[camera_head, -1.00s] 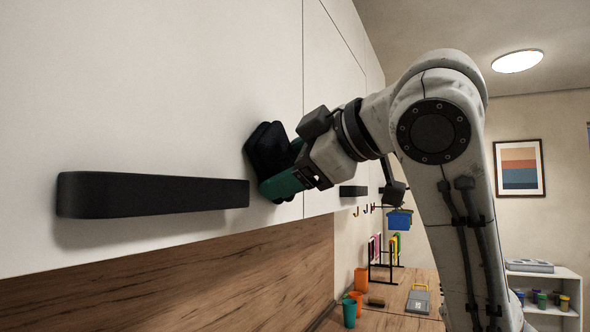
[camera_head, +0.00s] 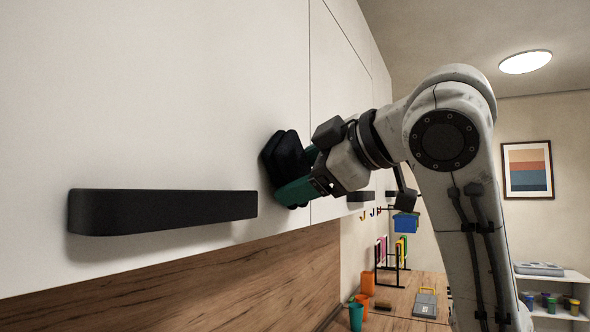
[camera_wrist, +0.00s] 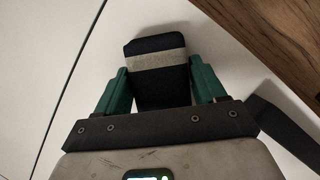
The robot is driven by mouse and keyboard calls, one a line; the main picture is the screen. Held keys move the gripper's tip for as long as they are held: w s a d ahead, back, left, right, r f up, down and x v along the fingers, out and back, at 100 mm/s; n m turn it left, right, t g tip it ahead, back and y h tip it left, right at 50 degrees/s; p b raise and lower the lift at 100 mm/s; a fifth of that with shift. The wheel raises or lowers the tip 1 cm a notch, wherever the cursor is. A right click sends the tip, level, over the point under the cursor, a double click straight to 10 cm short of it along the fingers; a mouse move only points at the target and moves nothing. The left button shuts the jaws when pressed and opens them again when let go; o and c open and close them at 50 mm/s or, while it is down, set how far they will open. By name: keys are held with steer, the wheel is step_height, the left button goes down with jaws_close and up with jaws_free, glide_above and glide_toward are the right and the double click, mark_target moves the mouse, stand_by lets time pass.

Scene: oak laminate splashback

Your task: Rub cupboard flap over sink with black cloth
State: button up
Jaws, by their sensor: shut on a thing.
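The black cloth (camera_head: 287,157) is a dark folded pad, and my gripper (camera_head: 292,185) with green fingers is shut on it. The cloth lies at the white cupboard flap (camera_head: 180,100), near the flap's right edge; it looks pressed to the surface, though exact contact is hard to tell. In the wrist view the cloth (camera_wrist: 158,75) shows a pale grey band and sits between the green fingers (camera_wrist: 160,90), with the white flap (camera_wrist: 60,40) behind it. The sink is not in view.
A long black handle (camera_head: 160,211) sticks out from the flap, left of my gripper. Wood splashback (camera_head: 200,285) runs below.

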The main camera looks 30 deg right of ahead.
mark_target(291, 170)
steer(key=shift+w+d+p, duration=0.35)
steer(key=shift+w+d, duration=0.25)
steer(key=shift+d, duration=0.2)
steer(key=shift+w+d+p, duration=0.35)
steer(key=shift+w+d, duration=0.2)
steer(key=shift+d, duration=0.2)
steer(key=shift+s+a+b, duration=0.15)
steer(key=shift+s+a, duration=0.55)
steer(key=shift+a, duration=0.35)
steer(key=shift+s+a+b, duration=0.2)
steer(key=shift+s+a, duration=0.45)
steer(key=shift+a, duration=0.4)
steer(key=shift+s+a+b, duration=0.15)
steer(key=shift+s+a, duration=0.55)
steer(key=shift+a, duration=0.35)
steer(key=shift+s+d, duration=0.9)
steer(key=shift+s, duration=0.3)
steer(key=shift+s+d, duration=0.9)
steer(key=shift+s, duration=0.3)
steer(key=shift+s+d, duration=0.9)
steer(key=shift+s, duration=0.3)
